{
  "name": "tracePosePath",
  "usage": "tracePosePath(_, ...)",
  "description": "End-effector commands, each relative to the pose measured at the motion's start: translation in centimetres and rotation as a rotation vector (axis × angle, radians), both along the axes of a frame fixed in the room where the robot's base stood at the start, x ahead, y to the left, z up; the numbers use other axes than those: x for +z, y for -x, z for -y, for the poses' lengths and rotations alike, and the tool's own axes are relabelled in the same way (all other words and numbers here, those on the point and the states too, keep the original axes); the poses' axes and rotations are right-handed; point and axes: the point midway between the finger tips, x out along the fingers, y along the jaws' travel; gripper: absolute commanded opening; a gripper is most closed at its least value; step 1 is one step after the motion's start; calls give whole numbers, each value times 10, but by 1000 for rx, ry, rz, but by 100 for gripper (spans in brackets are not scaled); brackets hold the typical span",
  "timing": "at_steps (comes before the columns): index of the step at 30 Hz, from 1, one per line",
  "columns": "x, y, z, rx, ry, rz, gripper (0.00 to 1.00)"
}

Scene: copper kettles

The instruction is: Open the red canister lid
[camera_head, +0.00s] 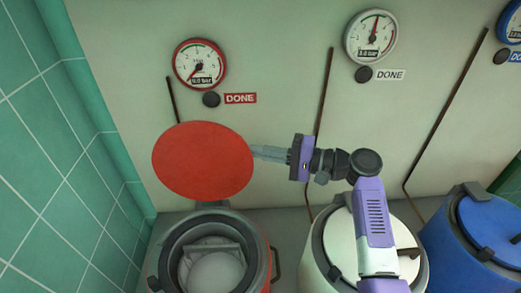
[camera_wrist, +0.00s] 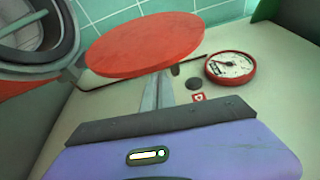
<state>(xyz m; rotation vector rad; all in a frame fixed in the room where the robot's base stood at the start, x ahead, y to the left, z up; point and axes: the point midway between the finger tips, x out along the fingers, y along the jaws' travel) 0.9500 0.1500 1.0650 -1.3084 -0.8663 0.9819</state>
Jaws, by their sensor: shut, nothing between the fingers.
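The red round lid (camera_head: 203,160) stands raised, roughly upright, above the back of the red canister (camera_head: 263,264). The canister's mouth is uncovered, with a grey rim and a pale round shape inside. The lid also shows in the wrist view (camera_wrist: 145,43), with the canister's rim at upper left. My gripper (camera_head: 258,152) has its fingers together at the lid's right edge. In the wrist view my fingers (camera_wrist: 157,92) reach up to the lid, which hides their tips. I cannot tell whether they touch it. Nothing is held between them.
A white canister (camera_head: 318,245) stands under my arm, and a blue canister (camera_head: 455,245) is at right. A red-rimmed gauge (camera_head: 199,64) with a red DONE label (camera_head: 240,98) and a white gauge (camera_head: 370,37) are on the back wall. Green tiles (camera_head: 55,150) close off the left.

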Motion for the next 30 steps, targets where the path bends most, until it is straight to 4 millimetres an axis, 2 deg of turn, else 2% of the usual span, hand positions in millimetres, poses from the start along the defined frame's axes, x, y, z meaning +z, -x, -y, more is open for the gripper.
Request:
tracePosePath(5, -3, 10, -1, 1, 1, 50, 0)
tracePosePath(12, -9, 44, -2, 2, 8, 245, 0)
tracePosePath(15, -8, 53, -3, 2, 11, 295, 0)
tracePosePath(30, -4, 58, -2, 2, 11, 333, 0)
